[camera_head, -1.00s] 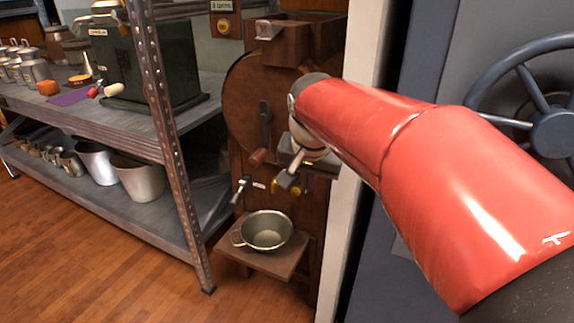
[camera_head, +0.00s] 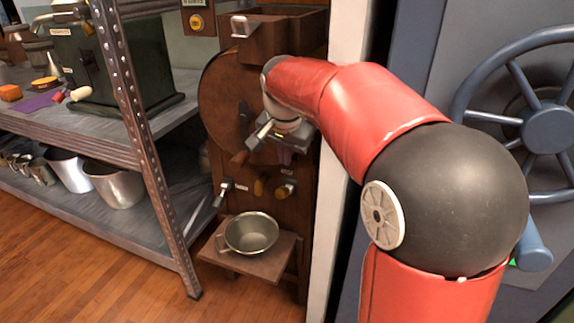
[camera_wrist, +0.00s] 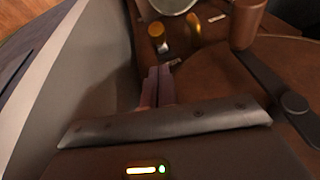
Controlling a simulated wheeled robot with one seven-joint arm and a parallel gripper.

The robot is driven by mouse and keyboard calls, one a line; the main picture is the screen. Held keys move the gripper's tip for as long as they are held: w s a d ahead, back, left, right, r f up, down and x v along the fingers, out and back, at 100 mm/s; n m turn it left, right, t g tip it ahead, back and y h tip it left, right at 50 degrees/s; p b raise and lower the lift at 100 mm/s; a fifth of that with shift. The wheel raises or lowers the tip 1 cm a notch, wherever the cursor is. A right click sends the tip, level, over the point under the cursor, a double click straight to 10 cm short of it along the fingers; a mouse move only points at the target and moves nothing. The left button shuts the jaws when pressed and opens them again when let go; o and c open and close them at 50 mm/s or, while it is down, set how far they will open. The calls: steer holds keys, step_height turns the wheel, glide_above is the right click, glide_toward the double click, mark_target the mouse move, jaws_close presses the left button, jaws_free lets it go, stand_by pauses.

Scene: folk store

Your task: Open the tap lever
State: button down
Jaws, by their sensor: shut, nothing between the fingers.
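A metal lever (camera_head: 222,193) sticks out from the front of a wooden machine (camera_head: 290,226), beside a small label. To its right are two small yellowish knobs (camera_head: 260,187) (camera_head: 285,190); two yellowish fittings also show in the wrist view (camera_wrist: 156,30) (camera_wrist: 193,25). I cannot tell for sure which part is the tap lever. My gripper (camera_wrist: 158,72) is shut and empty, its fingers pointing toward the fittings with a gap between. In the head view the gripper (camera_head: 285,157) is partly hidden under my wrist, above the right knob.
A metal pan (camera_head: 250,234) sits on a small wooden shelf (camera_head: 228,262) below the lever. A dark crank (camera_wrist: 270,80) with a wooden handle (camera_wrist: 247,22) is close to my fingers. A metal rack (camera_head: 150,150) stands left, and a blue wheel (camera_head: 545,128) is at right.

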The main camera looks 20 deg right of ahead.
mark_target(286, 189)
steer(key=x, duration=0.9)
steer(key=shift+f, duration=0.1)
steer(key=shift+b, duration=0.4)
